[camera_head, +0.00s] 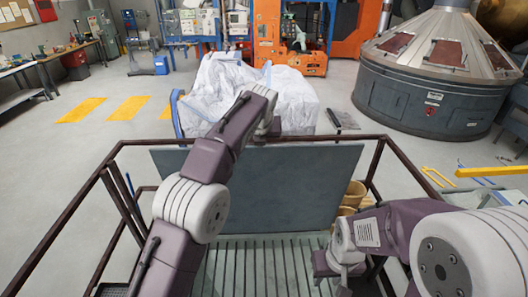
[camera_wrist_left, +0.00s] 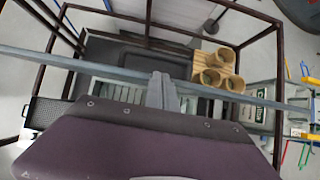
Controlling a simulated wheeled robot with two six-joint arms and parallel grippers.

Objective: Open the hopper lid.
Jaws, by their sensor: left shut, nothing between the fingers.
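The hopper lid appears to be the flat dark grey panel (camera_head: 285,190) standing raised inside the railing in the head view, above a slatted grate (camera_head: 262,265). In the left wrist view its edge (camera_wrist_left: 80,65) runs across as a thin grey bar. My left gripper (camera_wrist_left: 160,82) is shut and empty, with its fingers at that edge; I cannot tell whether they touch it. In the head view my left arm reaches over the panel's top, and its fingertips are hard to make out. My right gripper (camera_head: 328,268) is low at the panel's lower right; its finger opening is unclear.
A brown railing (camera_head: 125,143) surrounds the hopper area. Beyond the railing are a white-covered heap (camera_head: 295,100) and a large grey cone-topped machine (camera_head: 435,100).

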